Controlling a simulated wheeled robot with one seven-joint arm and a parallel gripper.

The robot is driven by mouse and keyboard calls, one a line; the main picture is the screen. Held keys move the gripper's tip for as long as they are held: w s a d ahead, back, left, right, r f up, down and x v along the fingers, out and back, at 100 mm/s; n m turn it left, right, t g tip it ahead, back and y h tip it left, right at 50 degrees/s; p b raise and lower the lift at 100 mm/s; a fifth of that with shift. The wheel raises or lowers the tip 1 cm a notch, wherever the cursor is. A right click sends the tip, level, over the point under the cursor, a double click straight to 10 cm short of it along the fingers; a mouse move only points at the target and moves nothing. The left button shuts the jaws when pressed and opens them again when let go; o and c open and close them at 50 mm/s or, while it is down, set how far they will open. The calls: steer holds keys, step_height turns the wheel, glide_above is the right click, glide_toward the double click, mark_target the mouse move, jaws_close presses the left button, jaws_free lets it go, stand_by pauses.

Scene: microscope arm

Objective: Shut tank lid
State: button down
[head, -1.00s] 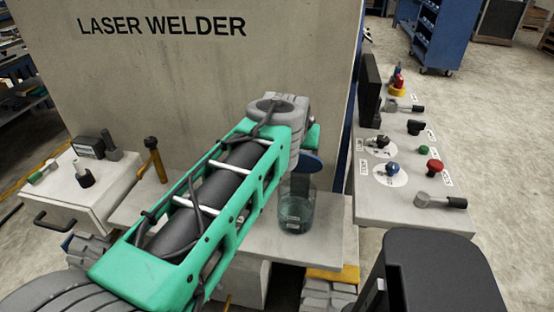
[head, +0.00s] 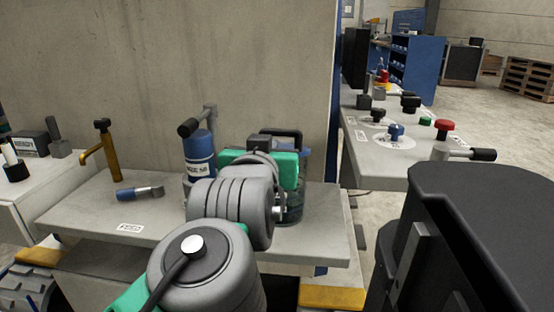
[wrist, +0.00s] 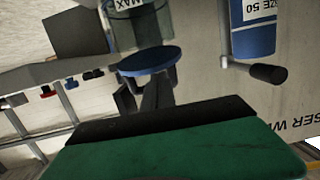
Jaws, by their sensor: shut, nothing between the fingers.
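The tank is a clear cylinder with a label. In the head view the tank (head: 294,208) stands on the grey bench, mostly hidden behind my arm. In the wrist view, which is upside down, the tank (wrist: 140,28) is at the top. Its round blue lid (wrist: 150,60) shows as a disc at the tank's mouth end; I cannot tell its exact tilt.
The welder wall (head: 170,60) rises behind. A control panel (head: 385,165) with knobs is at right.

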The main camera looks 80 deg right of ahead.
steer(key=shift+a+f+b, duration=0.2)
steer(key=shift+f+b, duration=0.25)
steer(key=shift+f, duration=0.15)
steer(key=shift+a+f+b, duration=0.15)
steer(key=shift+f+b, duration=0.25)
steer(key=shift+f, duration=0.2)
